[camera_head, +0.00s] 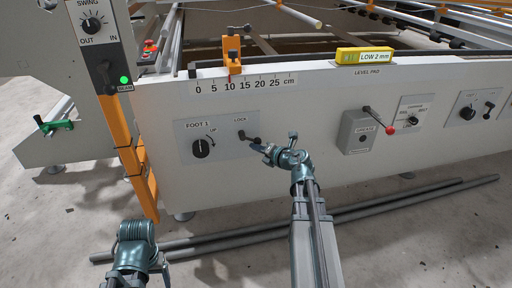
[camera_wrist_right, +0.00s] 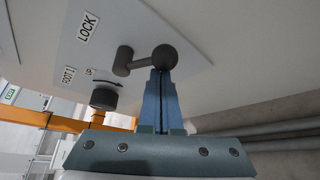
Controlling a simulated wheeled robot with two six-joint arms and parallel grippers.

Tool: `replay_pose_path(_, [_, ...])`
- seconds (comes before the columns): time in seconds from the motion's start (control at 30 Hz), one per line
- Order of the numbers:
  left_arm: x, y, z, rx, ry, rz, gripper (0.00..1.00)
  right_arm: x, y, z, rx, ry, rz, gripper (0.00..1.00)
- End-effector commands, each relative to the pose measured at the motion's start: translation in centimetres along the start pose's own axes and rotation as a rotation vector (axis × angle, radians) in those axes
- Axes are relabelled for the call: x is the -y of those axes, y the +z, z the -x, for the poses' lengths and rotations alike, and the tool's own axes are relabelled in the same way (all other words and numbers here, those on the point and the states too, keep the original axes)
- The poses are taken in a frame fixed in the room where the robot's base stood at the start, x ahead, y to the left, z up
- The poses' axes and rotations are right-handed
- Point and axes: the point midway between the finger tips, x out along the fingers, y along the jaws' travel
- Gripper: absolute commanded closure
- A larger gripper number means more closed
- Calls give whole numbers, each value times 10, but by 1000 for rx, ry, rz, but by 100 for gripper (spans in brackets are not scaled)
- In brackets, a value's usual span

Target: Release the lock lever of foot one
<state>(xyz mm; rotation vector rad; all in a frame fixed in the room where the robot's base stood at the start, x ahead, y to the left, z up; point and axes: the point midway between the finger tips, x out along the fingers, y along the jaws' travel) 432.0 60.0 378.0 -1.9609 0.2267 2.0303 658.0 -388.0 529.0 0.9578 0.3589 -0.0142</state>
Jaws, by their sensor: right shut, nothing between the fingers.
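The foot one panel (camera_head: 218,140) is on the white front beam, with a dark round knob (camera_head: 202,148) on its left. The lock lever (camera_head: 243,135) is to the right of that knob, under the LOCK label. It is a short dark arm with a ball end, pointing right and slightly down. My right gripper (camera_head: 268,150) is at the ball end. In the right wrist view the lever's ball (camera_wrist_right: 165,57) is just beyond the closed fingertips (camera_wrist_right: 162,74); I cannot tell whether they touch. My left arm (camera_head: 137,240) shows at bottom left; its fingers cannot be made out.
A grey box with a red-tipped lever (camera_head: 388,129) is to the right on the beam. An orange post (camera_head: 122,135) is to the left. A scale (camera_head: 240,84) runs above the panel. Dark rods (camera_head: 400,200) lie on the floor below.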

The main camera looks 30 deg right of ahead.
Motion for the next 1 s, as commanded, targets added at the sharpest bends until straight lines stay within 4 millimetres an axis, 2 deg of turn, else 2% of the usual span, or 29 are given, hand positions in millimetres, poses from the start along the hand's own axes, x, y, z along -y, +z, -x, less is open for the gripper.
replay_pose_path(0.53, [3, 2, 30, 2, 0, 0, 20, -8, 12, 7, 2, -106, 180, 100])
replay_pose_path(1.0, [4, 2, 36, 2, 0, -1, 20, -9, 16, 9, 2, -120, 203, 100])
